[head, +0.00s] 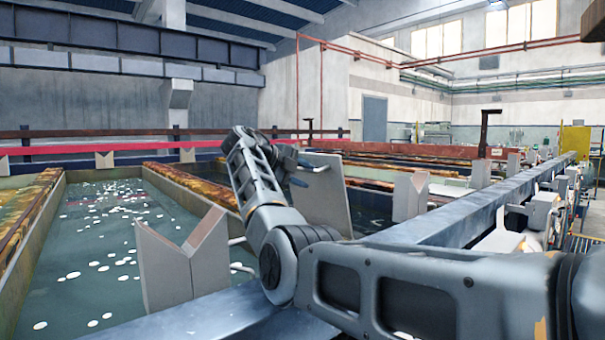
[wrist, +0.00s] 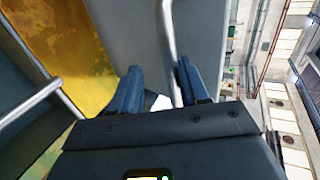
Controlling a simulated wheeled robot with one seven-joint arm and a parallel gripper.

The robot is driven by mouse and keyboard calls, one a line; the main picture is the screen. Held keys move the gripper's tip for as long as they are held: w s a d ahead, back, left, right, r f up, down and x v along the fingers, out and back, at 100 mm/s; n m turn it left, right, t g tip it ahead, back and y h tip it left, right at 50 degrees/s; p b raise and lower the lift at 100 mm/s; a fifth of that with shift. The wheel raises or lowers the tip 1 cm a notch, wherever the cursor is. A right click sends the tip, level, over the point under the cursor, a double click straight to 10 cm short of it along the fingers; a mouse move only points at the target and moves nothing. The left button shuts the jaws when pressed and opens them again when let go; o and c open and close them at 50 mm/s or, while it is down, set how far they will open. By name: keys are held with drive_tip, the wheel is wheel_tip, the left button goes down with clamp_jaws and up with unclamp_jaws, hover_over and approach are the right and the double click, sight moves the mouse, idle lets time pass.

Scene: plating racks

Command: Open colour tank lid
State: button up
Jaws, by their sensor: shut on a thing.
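The colour tank lid (head: 325,205) is a grey slab standing steeply raised beyond my arm in the head view. In the wrist view it is the grey panel (wrist: 128,35) above the fingers. My gripper (wrist: 160,72) has blue fingers, one on each side of the pale bar handle (wrist: 168,28), and is shut on it. In the head view my gripper (head: 309,170) is at the upper part of the lid, partly hidden. Yellow-orange tank contents (wrist: 70,50) show left of the lid in the wrist view.
A tank of blue-green liquid with pale floating discs (head: 105,235) lies at the left. A grey V-notched support (head: 180,262) stands near my arm, another (head: 410,196) right of the lid. A long blue rail (head: 450,215) runs right. Another pale bar (wrist: 30,103) shows in the wrist view.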

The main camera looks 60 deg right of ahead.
idle(0.5)
drive_tip(key=shift+w+r, duration=0.1)
drive_tip(key=v, duration=0.7)
drive_tip(key=shift+a, duration=0.35)
drive_tip(key=shift+r, duration=0.1)
